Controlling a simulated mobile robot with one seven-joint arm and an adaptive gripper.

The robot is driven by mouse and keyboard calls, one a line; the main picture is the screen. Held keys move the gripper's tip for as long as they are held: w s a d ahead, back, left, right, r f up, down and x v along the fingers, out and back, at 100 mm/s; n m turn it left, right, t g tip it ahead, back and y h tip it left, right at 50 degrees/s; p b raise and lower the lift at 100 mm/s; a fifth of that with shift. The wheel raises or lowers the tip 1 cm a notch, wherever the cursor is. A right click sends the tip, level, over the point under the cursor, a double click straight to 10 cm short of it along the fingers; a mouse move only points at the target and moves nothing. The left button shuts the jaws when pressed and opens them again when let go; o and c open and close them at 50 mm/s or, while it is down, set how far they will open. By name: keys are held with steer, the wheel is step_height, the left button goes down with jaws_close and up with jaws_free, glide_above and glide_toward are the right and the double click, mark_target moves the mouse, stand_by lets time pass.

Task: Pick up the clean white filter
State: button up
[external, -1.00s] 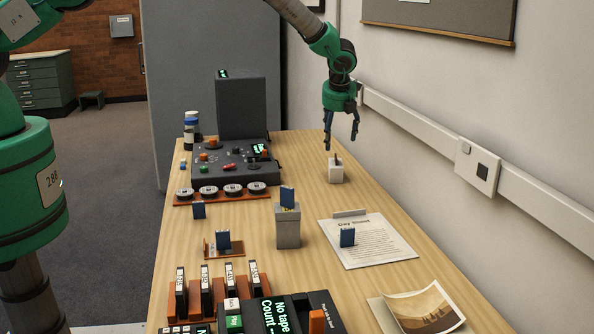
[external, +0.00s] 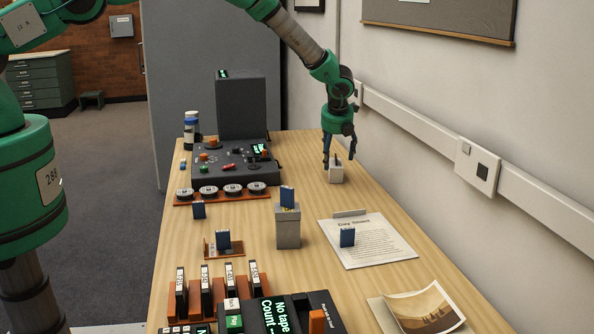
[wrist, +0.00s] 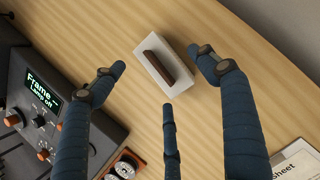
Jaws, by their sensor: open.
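A small white block (external: 336,175) with a dark brown bar on top stands near the table's back right, by the wall. It also shows in the wrist view as a white block (wrist: 151,75) with the brown bar (wrist: 168,62) lying along it. I cannot tell whether this is the clean white filter; no other plain white filter is clear. My gripper (external: 338,160) is open, fingers pointing down, just above the block. In the wrist view the blue fingers of my gripper (wrist: 160,75) spread around the block with nothing held between them.
A dark control console (external: 225,165) stands left of the block, with a row of round reels (external: 232,190) in front. Bare wood surrounds the block. The wall is close on the right.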

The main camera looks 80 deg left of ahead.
mark_target(333, 163)
stand_by(0.3)
steer(key=shift+p+x, duration=0.35)
steer(key=shift+x, duration=2.2)
steer(key=shift+s+a, duration=0.1)
steer(key=shift+s, duration=0.05)
steer(key=shift+c, duration=0.3)
steer(key=c, duration=1.2)
